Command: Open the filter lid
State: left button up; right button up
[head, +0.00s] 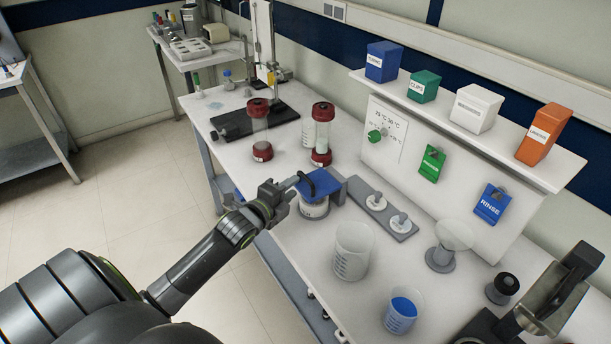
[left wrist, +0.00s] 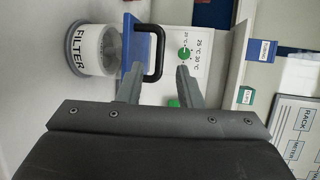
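The filter (head: 314,209) is a short white and clear jar on the bench, lettered FILTER in the left wrist view (left wrist: 92,48). Its flat blue lid (head: 325,184) lies across the top and looks closed. A black loop handle (head: 308,180) stands on the lid; it shows large in the left wrist view (left wrist: 160,52). My left gripper (head: 290,187) is beside the handle, fingers apart. In the left wrist view the handle lies just ahead of and between the fingertips (left wrist: 158,80); contact cannot be told.
Two red-capped columns (head: 321,135) stand behind the filter. A shelf (head: 470,125) with boxes hangs behind.

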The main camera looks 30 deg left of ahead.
aim_at(305, 176)
pick_arm(q)
jog(key=w, duration=0.3)
jog(key=w+f, duration=0.1)
jog(key=w, duration=0.3)
jog(key=shift+w+f+p, duration=0.15)
jog(key=shift+f+p, duration=0.05)
jog(key=shift+p, duration=0.15)
grip_shut()
